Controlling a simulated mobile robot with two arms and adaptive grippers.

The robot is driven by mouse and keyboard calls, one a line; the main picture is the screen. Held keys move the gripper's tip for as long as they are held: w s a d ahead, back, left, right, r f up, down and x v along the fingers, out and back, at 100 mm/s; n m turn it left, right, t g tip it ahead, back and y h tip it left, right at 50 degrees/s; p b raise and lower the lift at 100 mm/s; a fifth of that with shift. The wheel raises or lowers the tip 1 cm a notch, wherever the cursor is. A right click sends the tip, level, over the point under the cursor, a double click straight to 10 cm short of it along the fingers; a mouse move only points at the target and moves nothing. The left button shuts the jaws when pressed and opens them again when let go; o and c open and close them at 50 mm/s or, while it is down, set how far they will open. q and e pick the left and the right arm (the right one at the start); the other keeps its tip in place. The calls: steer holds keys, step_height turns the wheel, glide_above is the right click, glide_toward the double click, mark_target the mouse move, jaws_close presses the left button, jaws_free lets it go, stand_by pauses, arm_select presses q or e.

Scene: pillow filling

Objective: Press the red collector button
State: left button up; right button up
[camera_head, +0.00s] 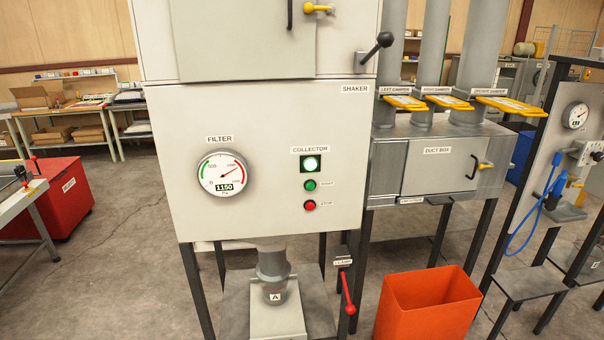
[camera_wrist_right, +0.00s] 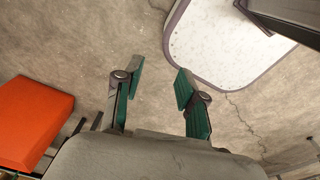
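The red collector button (camera_head: 310,205) is on the lower part of the collector panel on the grey cabinet front, in the head view. A green button (camera_head: 310,185) sits just above it, and a lit white-green lamp (camera_head: 310,163) is above that, under the COLLECTOR label (camera_head: 310,150). My right gripper (camera_wrist_right: 158,82) shows in the right wrist view with its two green-padded fingers apart and nothing between them. It points at the floor, and the button is not in that view. My left gripper is not in either view.
A filter gauge (camera_head: 223,174) is left of the buttons. A red clamp lever (camera_head: 347,292) and an orange bin (camera_head: 427,305) stand below right. A duct box (camera_head: 437,165) with yellow damper handles is at right. A red container (camera_head: 52,200) is at far left. Floor shows between them.

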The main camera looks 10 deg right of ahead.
step_height(320, 180, down, 13)
steer(key=b, duration=1.2)
steer(key=shift+a+r, duration=0.2)
steer(key=shift+a, duration=0.1)
steer(key=shift+r, duration=0.3)
steer(key=shift+c, duration=0.2)
jaws_close()
steer(key=shift+d, duration=0.15)
